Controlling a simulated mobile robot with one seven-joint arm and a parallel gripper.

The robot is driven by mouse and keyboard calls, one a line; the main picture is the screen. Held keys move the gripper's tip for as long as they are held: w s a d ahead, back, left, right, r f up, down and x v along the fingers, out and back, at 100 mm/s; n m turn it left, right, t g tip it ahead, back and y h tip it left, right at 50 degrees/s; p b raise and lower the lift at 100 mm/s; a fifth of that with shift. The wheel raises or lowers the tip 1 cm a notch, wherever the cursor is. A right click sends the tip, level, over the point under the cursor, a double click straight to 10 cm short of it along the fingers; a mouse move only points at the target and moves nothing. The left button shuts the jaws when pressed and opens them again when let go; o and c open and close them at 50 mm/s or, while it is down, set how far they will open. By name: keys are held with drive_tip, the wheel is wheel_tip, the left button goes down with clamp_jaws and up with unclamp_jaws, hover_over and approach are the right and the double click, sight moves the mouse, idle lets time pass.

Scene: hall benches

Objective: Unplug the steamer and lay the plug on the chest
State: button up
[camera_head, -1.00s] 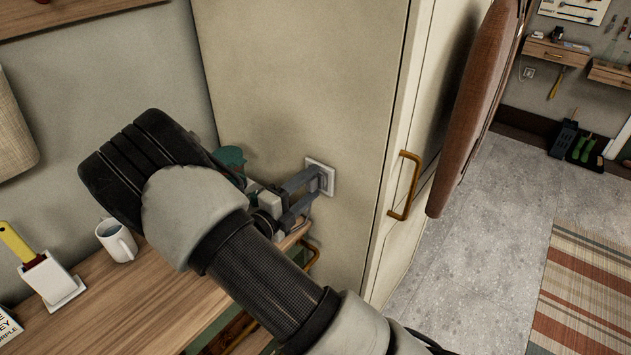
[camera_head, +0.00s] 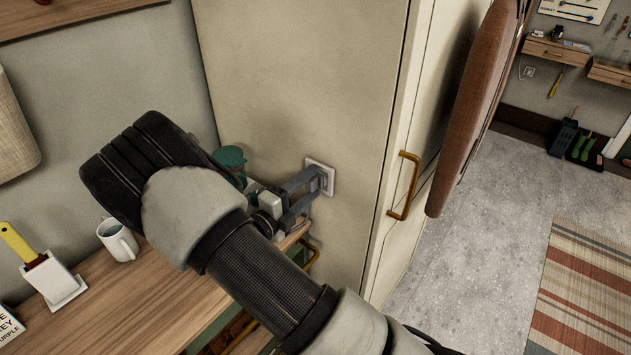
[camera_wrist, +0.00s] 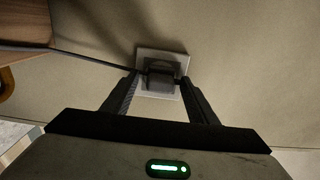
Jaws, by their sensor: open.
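My gripper (camera_head: 312,185) reaches to the wall socket on the side of a tall cream cabinet. In the wrist view my gripper (camera_wrist: 160,90) is open, with one finger on each side of a black plug (camera_wrist: 160,76). The plug sits in the white socket plate (camera_wrist: 174,56), and a dark cord runs from it to the left. In the head view the socket plate (camera_head: 320,165) shows, but the fingers hide most of the plug. The wooden chest top (camera_head: 130,300) lies below and left of my arm. I cannot make out the steamer for certain.
A white mug (camera_head: 118,241) and a white holder with a yellow-handled brush (camera_head: 52,284) stand on the chest. A green object (camera_head: 230,160) is partly behind my wrist. The cabinet (camera_head: 290,80) has a brass handle (camera_head: 405,186). A brown padded board (camera_head: 475,110) stands beyond it.

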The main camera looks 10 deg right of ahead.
sight(308, 187)
drive_tip(key=shift+p, duration=0.3)
idle(0.5)
clamp_jaws()
drive_tip(key=shift+p+v, duration=1)
drive_tip(key=shift+v, duration=2)
